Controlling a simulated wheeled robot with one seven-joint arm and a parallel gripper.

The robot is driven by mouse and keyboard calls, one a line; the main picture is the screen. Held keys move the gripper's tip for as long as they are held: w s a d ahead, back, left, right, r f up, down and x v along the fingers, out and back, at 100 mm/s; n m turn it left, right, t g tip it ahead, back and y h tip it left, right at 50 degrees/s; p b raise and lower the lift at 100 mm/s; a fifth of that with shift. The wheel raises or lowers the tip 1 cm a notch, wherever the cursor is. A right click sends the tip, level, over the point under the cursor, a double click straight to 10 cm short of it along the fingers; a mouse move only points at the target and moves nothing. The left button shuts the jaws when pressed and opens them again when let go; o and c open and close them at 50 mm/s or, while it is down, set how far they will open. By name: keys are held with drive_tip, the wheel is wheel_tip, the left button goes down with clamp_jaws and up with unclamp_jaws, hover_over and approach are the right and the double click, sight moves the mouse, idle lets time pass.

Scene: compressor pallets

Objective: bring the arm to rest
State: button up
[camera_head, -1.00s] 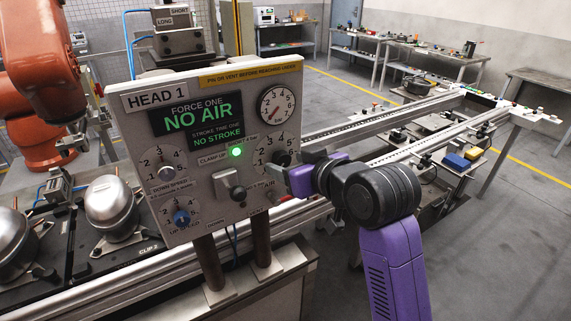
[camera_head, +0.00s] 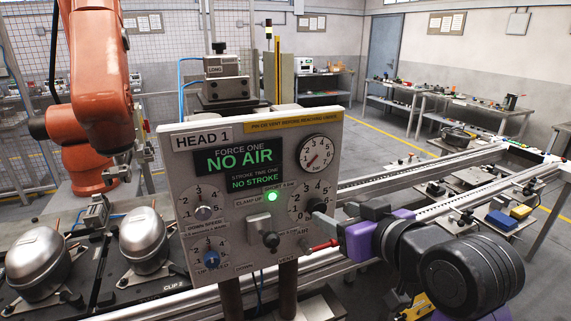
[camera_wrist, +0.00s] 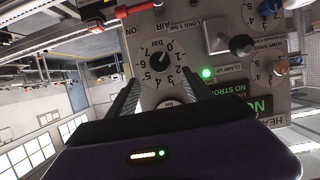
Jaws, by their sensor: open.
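My gripper (camera_wrist: 162,90) is open and empty in the wrist view. Its two dark fingers point at the HEAD 1 panel, with a black dial knob (camera_wrist: 158,62) in line between them. I cannot tell whether they touch it. In the head view my purple and black arm reaches in from the lower right. Its gripper end is at the panel's right edge, close to the lower right dial (camera_head: 300,202) and a red-handled lever (camera_head: 322,246). The fingertips are hard to make out there. The lever also shows in the wrist view (camera_wrist: 136,11).
The HEAD 1 panel (camera_head: 222,137) reads NO AIR and NO STROKE, with a green lamp lit. Silver compressors (camera_head: 38,258) sit on a fixture at left, an orange robot (camera_head: 88,100) behind. A rail (camera_head: 440,172) runs right. Open floor (camera_head: 400,135) lies beyond.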

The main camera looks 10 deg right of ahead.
wheel_tip(320, 180, up, 5)
drive_tip(key=d+m+t, duration=0.1)
drive_tip(key=d+t, duration=0.1)
drive_tip(key=t, duration=0.2)
drive_tip(key=s+f+g+h, duration=0.1)
drive_tip(key=s+f, duration=0.7)
drive_tip(key=s, duration=0.6)
drive_tip(key=s+d+f+m+h+b, duration=0.1)
drive_tip(key=s+f, duration=0.8)
drive_tip(key=s, duration=0.5)
drive_tip(key=s+d+f+m+g+h, duration=0.1)
drive_tip(key=s+f, duration=0.8)
drive_tip(key=s, duration=0.5)
drive_tip(key=shift+d+f+g+h, duration=0.2)
drive_tip(key=shift+f+g+h, duration=0.05)
drive_tip(key=shift+g+h, duration=0.05)
